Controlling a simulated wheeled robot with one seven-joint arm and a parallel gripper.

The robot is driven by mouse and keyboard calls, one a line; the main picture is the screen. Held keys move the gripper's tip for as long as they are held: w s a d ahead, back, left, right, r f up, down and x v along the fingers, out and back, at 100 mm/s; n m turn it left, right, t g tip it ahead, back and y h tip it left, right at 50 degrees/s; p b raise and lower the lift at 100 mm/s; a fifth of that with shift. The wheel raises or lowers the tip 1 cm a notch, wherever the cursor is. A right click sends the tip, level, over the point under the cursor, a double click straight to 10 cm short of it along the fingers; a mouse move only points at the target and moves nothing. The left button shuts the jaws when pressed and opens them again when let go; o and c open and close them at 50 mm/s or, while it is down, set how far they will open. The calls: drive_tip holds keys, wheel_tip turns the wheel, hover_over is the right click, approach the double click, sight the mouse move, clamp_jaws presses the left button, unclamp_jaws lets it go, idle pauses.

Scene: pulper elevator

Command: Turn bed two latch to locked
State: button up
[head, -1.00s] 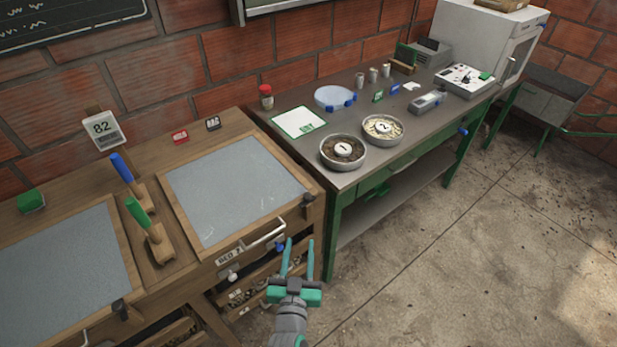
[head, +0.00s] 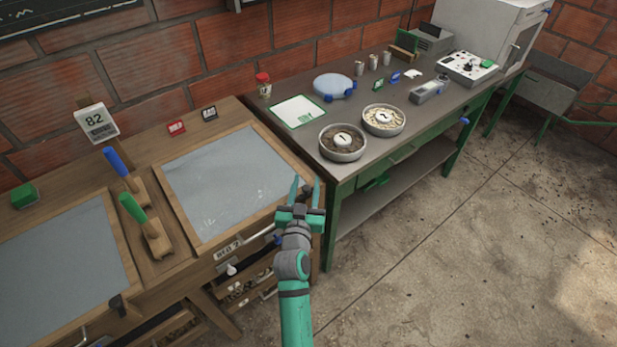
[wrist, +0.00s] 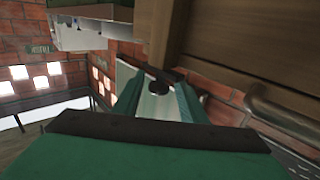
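The bed two box carries a "BED 2" label (head: 228,249) on its front and has a grey panel (head: 225,185) on top. Its latch is a small dark piece at the front right corner. In the head view my gripper (head: 306,184) reaches up in front of that corner and mostly hides the latch. In the wrist view a dark knob (wrist: 158,84), apparently the latch, shows between the two teal fingers. The fingers are apart. I cannot tell whether they touch the latch, or which way it is turned.
A metal handle bar (wrist: 285,115) runs along the bed's front beside my gripper. A similar dark latch (head: 118,305) sits on the left bed. Blue (head: 117,162) and green (head: 133,207) levers stand between the beds.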

drive_tip(key=shift+w, duration=0.6)
drive_tip(key=shift+w+d, duration=0.3)
drive_tip(key=shift+w, duration=0.45)
drive_tip(key=shift+d, duration=0.1)
drive_tip(key=shift+s, duration=0.1)
clamp_jaws()
